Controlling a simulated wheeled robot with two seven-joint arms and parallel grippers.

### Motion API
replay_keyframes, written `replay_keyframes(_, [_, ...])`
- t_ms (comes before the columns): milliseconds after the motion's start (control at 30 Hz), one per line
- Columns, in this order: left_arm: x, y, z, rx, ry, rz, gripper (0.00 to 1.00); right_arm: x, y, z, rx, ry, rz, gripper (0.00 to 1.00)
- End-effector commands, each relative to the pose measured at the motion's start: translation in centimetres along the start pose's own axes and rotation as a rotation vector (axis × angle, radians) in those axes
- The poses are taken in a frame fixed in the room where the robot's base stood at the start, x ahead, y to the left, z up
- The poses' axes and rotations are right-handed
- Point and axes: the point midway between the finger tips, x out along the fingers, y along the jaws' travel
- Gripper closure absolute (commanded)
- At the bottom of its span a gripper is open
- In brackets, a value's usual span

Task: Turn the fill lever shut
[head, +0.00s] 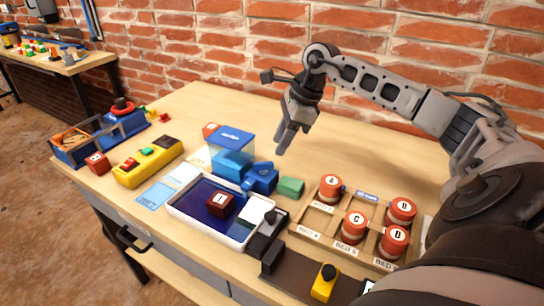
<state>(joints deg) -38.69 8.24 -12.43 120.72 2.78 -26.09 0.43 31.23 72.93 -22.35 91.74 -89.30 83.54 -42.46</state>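A water tray (176,209) with a white rim and dark blue inside stands at the table's front, with a red cube (221,205) marked with a white character in it. A blue tank (232,152) stands behind it, with blue fittings (262,178) at its foot. A small black-knobbed lever (270,217) sits at the tray's right end; I cannot tell for sure that this is the fill lever, nor its setting. My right gripper (289,139) hangs above the table behind the blue fittings, apart from everything. Its finger gap is unclear. My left gripper is not in view.
A green block (291,187) lies right of the blue fittings. A wooden rack (317,222) with several lettered red cylinders stands at the right. A yellow box with buttons (150,168) and a blue tool crate (74,154) are at the left. The table's back middle is clear before the brick wall.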

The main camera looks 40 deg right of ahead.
Motion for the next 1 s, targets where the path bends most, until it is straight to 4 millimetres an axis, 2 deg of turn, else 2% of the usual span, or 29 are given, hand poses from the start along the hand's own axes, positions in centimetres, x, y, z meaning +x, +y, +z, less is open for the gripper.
replay_keyframes(100, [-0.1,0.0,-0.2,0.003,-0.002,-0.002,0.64,2.4,0.1,0.1,0.000,-0.001,0.005,0.65])
replay_keyframes(300, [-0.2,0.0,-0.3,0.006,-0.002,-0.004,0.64,5.0,0.1,0.1,0.001,-0.002,0.002,0.65])
replay_keyframes(433, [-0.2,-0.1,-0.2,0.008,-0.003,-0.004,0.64,5.7,0.0,0.0,0.000,0.000,0.000,0.65])
replay_keyframes(700, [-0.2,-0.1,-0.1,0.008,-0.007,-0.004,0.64,5.9,0.0,0.0,0.000,0.000,0.000,0.65])
replay_keyframes(733, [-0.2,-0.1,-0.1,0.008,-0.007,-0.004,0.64,5.9,0.0,0.0,0.000,0.000,0.000,0.68])
replay_keyframes(833, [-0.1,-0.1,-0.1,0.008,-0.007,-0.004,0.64,5.8,0.0,0.0,0.000,0.000,0.000,0.96])
replay_keyframes(867, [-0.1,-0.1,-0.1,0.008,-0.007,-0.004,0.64,5.8,0.0,0.0,0.000,0.000,0.000,1.00])
replay_keyframes(1000, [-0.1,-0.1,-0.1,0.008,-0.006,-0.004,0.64,5.8,0.0,0.0,0.001,-0.001,0.000,1.00])
